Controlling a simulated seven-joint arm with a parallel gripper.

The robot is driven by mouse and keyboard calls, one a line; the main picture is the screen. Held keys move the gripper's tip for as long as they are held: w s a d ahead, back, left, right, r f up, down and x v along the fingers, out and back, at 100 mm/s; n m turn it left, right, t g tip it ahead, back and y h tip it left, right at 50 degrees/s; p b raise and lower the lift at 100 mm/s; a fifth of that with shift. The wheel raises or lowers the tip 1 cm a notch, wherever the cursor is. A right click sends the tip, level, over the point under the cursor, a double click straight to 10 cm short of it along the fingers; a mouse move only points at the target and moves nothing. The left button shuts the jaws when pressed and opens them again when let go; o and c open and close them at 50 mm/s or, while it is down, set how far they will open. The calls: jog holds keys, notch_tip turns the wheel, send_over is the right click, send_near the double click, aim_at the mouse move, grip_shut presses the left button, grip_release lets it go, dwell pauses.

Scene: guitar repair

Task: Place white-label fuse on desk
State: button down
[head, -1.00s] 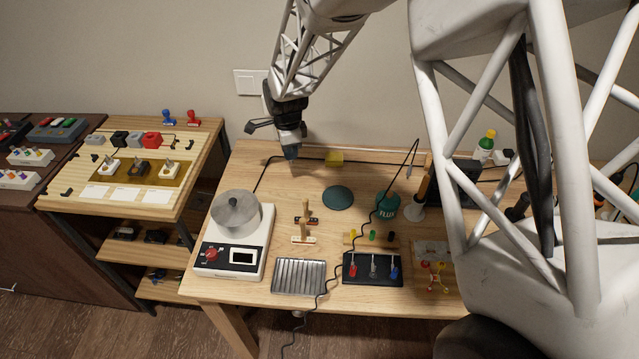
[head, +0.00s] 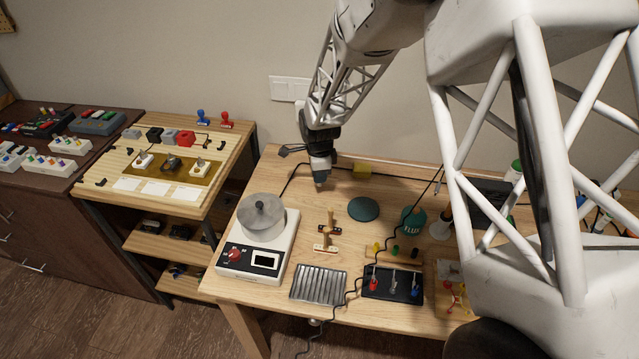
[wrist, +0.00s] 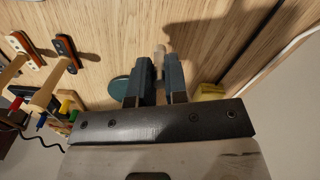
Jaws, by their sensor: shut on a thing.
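My gripper (head: 320,180) is low over the back left part of the wooden desk (head: 300,200). In the wrist view my gripper (wrist: 154,84) is shut on a small pale, whitish piece, the fuse (wrist: 160,56), which sticks out past the fingertips. Its label cannot be made out, and the fingers hide part of it. In the head view the fuse is too small to tell. The bare desk wood (wrist: 120,35) lies beyond the fingertips. I cannot tell whether the fuse touches it.
A yellow block (head: 362,170) and a green round pad (head: 363,208) are right of my gripper. A scale with a metal pot (head: 261,216) stands front left. Small wooden stands (head: 328,232), a ribbed tray (head: 318,286) and a black tray (head: 393,284) are nearer the front.

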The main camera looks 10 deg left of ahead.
aim_at(319, 185)
jog(key=shift+f, duration=1.85)
jog(key=shift+f, duration=0.1)
jog(key=c, duration=1.1)
grip_release()
jog(key=shift+c, duration=0.2)
notch_tip(319, 185, up, 12)
jog(key=shift+r, duration=0.1)
